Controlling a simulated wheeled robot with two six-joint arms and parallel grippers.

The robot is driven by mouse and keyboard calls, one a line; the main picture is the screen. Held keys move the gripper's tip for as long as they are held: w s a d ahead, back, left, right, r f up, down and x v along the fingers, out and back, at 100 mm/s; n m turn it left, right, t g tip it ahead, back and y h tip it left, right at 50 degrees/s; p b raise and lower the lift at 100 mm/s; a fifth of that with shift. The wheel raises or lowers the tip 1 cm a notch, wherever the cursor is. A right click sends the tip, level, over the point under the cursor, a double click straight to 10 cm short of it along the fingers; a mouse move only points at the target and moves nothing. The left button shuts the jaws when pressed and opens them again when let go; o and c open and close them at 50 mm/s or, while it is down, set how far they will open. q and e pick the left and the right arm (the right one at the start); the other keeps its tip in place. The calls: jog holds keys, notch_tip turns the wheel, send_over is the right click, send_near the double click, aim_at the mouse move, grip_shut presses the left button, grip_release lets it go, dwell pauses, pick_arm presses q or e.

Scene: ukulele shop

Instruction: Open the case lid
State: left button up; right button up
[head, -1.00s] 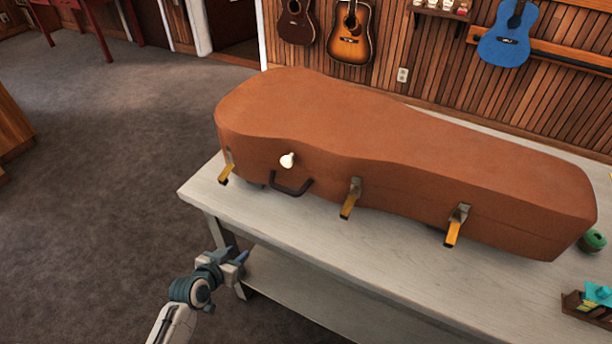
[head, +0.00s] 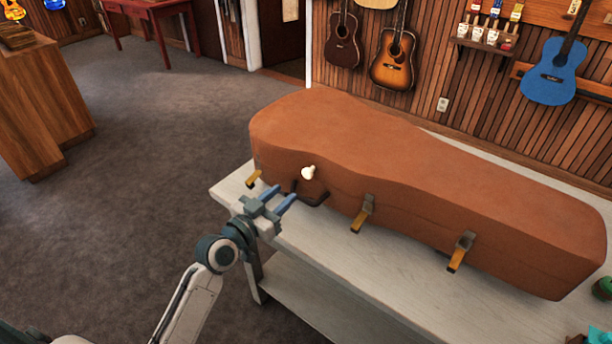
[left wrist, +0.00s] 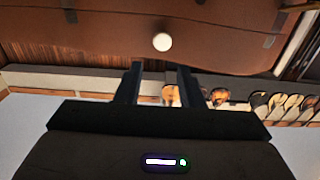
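A brown guitar-shaped case (head: 420,175) lies on a pale table with its lid down. Its front has a white round knob (head: 308,172), a dark handle (head: 312,199) and yellow latches hanging outward (head: 362,214), (head: 461,252), (head: 254,179). My left gripper (head: 283,199) is in front of the handle and just below and left of the knob, apart from the knob. Its two blue fingers are spread and empty. In the left wrist view the knob (left wrist: 162,42) is beyond the open fingers (left wrist: 158,82). My right gripper is out of view.
The pale table (head: 235,192) has a bare strip along its front edge. A green round thing (head: 603,288) stands at the right end. Guitars (head: 393,62) hang on the wood wall behind. Carpet to the left is clear.

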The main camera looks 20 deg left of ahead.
aim_at(306, 174)
pick_arm(q)
jog(key=p+x, duration=0.2)
jog(key=x, duration=0.7)
jog(key=shift+a, duration=0.15)
jog(key=shift+w+f, duration=0.2)
jog(key=shift+w, duration=0.2)
grip_shut()
